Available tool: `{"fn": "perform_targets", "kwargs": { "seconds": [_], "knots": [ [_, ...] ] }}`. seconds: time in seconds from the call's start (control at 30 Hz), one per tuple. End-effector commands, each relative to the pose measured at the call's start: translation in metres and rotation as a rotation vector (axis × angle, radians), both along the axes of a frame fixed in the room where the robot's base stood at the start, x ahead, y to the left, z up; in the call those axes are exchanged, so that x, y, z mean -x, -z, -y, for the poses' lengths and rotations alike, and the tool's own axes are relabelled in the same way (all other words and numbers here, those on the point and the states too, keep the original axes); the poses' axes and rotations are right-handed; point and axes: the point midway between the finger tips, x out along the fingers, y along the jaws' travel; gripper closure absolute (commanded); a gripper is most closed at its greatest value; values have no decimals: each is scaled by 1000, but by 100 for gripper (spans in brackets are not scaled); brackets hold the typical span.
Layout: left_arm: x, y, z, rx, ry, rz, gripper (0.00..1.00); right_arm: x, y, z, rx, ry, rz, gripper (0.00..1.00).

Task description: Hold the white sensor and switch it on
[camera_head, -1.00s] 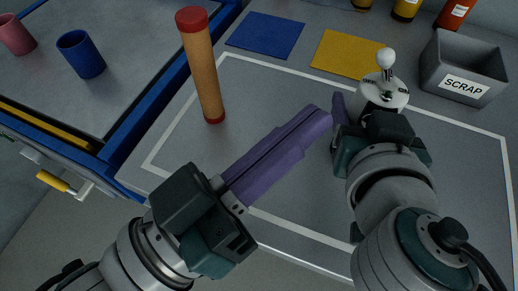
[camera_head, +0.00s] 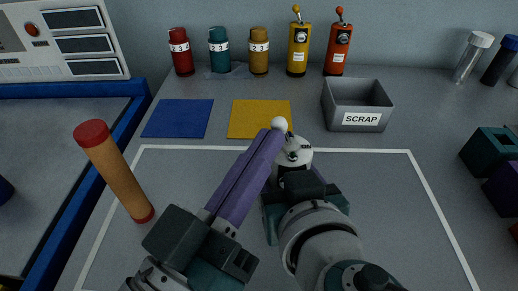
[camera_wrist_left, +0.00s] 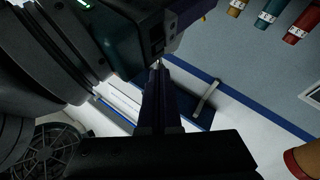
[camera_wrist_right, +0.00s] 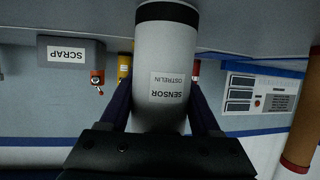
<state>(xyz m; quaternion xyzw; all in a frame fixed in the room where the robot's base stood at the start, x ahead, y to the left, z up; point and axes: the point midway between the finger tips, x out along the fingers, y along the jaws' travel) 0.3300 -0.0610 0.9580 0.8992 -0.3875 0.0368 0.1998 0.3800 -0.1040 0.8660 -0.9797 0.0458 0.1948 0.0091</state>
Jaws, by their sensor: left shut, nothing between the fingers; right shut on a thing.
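The white sensor (camera_head: 295,152) is in my right gripper, above the marked work area in the head view. The right wrist view shows its white body (camera_wrist_right: 165,60), with a dark end and an upside-down "SENSOR" label, between the fingers of my right gripper (camera_wrist_right: 163,105). A white ball-tipped lever (camera_head: 279,124) stands on the sensor's top. My left gripper (camera_head: 270,138) is shut and empty, its long purple fingers angled up to the right. Their tips are right beside the lever's ball and hide its stem; I cannot tell whether they touch. Its fingers also show dark in the left wrist view (camera_wrist_left: 160,95).
A grey SCRAP bin (camera_head: 358,105) stands behind the sensor, right of a yellow mat (camera_head: 259,118) and a blue mat (camera_head: 178,118). An orange cylinder with red ends (camera_head: 117,172) is at left. Several bottles line the back. The right of the work area is clear.

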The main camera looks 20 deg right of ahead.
Motion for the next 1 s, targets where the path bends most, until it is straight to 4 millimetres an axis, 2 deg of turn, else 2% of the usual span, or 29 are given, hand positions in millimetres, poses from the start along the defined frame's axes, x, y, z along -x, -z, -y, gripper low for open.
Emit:
{"fn": "perform_targets", "kwargs": {
  "seconds": [0.67, 1.0],
  "knots": [
    [1, -5, 3, -121, 1, 30, 100, 0, 0, 0, 0, 0, 0, 99],
    [3, -11, 10, -325, 2, 79, 100, 0, 0, 0, 0, -1, 0, 99]
  ]
}}
